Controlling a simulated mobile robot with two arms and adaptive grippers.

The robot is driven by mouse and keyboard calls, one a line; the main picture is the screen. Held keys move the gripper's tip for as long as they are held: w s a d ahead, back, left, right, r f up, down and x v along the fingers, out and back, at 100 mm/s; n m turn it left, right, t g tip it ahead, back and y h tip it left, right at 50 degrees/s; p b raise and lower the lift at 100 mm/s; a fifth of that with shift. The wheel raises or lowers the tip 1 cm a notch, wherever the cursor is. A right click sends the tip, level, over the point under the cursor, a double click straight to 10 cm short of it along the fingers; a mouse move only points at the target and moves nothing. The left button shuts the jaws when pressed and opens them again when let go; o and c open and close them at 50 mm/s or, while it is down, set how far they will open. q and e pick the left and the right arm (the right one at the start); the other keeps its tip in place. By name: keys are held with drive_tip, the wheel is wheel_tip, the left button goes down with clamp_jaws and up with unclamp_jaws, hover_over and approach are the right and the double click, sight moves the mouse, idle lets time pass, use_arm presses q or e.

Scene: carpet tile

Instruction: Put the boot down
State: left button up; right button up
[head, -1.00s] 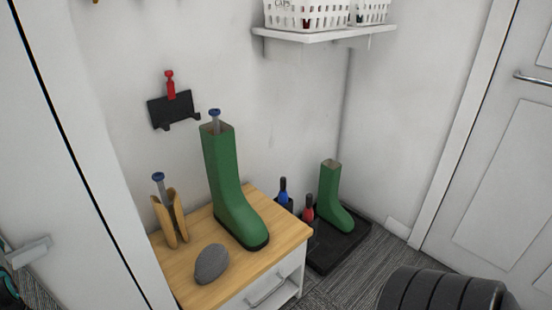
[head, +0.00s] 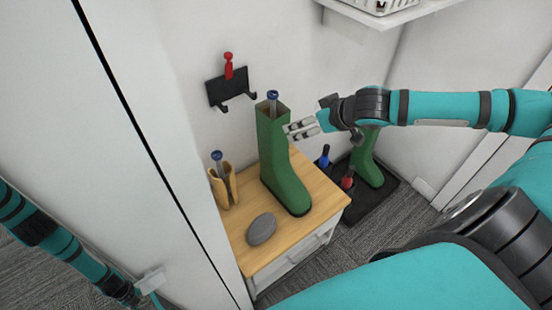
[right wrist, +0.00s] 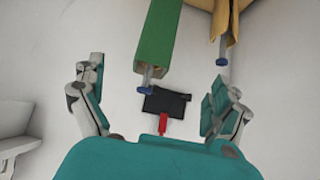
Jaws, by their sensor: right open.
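A green boot (head: 281,160) stands upright on the wooden top of a small cabinet (head: 318,197), with a blue-knobbed rod (head: 272,97) in its shaft. My right gripper (head: 298,128) is open beside the upper shaft, on its right. In the right wrist view the boot (right wrist: 169,38) appears inverted, in the space between the spread fingers (right wrist: 155,95), with gaps on both sides. A second green boot (head: 366,160) stands on a black tray (head: 378,200) on the floor, partly hidden by my right arm. My left arm shows at lower left; its gripper is unclear there.
On the cabinet are a tan holder (head: 222,186) with another blue-knobbed rod and a grey oval object (head: 261,229). A black wall rack (head: 230,87) with a red item hangs behind. A white panel (head: 165,130) stands close on the left. A shelf (head: 385,17) is above.

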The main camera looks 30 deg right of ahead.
sight(282, 125)
drive_tip(key=x, duration=1.1)
drive_tip(key=shift+w+f, duration=0.25)
drive_tip(key=shift+f, duration=0.05)
drive_tip(key=shift+w+r+p+x, duration=0.1)
drive_tip(key=shift+w+p+x, duration=0.1)
drive_tip(key=shift+x, duration=1.15)
drive_tip(key=shift+w+r+p+x, duration=0.1)
drive_tip(key=shift+r+p+x, duration=0.1)
drive_tip(key=shift+x, duration=1.15)
drive_tip(key=shift+s+d, duration=0.15)
drive_tip(key=shift+d, duration=0.1)
drive_tip(key=c, duration=1.5)
drive_tip(key=shift+r, duration=0.2)
drive_tip(key=shift+c, duration=0.9)
